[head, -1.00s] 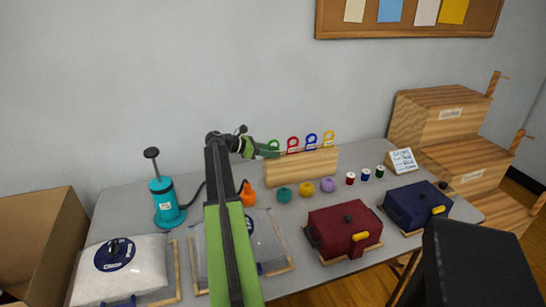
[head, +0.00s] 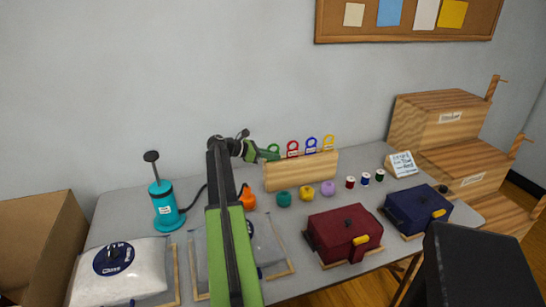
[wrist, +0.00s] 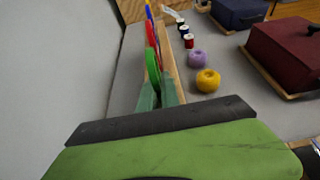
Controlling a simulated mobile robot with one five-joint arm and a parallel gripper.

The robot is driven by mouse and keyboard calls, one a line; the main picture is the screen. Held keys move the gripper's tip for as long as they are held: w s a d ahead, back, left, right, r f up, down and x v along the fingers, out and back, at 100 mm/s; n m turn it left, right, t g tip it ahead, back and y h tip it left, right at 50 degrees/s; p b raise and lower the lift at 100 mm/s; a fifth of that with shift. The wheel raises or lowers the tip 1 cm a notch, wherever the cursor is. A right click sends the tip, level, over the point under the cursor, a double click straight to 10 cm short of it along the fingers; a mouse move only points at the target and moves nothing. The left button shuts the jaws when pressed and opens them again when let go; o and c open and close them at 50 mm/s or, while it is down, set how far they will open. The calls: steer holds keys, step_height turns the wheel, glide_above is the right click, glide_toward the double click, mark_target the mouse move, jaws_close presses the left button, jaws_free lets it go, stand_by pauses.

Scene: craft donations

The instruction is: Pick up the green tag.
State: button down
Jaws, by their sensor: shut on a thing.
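The green tag (head: 274,148) is a ring-topped tag at the left end of a row of tags in a wooden holder (head: 302,172). In the wrist view the green ring (wrist: 152,64) stands upright just beyond my fingertips. My gripper (head: 270,154) has come in from the left and is shut on the green tag. In the wrist view my green fingers (wrist: 159,92) lie on either side of its lower part, which they hide. The tag still appears in line with the others at the holder.
Red (head: 293,147), blue (head: 311,143) and yellow (head: 329,142) tags stand close to the right. Yarn balls (head: 307,193), thread spools (head: 365,178) and dark red (head: 345,232) and blue (head: 418,207) boxes lie in front and right. A teal pump (head: 166,205) stands left. The wall is close behind.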

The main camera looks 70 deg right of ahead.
step_height(320, 180, up, 4)
steer(key=p, duration=0.4)
steer(key=shift+r, duration=0.2)
steer(key=s+a+r+p, duration=0.3)
steer(key=s+r+p, duration=0.3)
steer(key=s, duration=0.5)
steer(key=shift+s+r+p, duration=0.15)
steer(key=shift+r+p, duration=0.1)
steer(key=shift+p, duration=0.15)
steer(key=shift+a, duration=0.1)
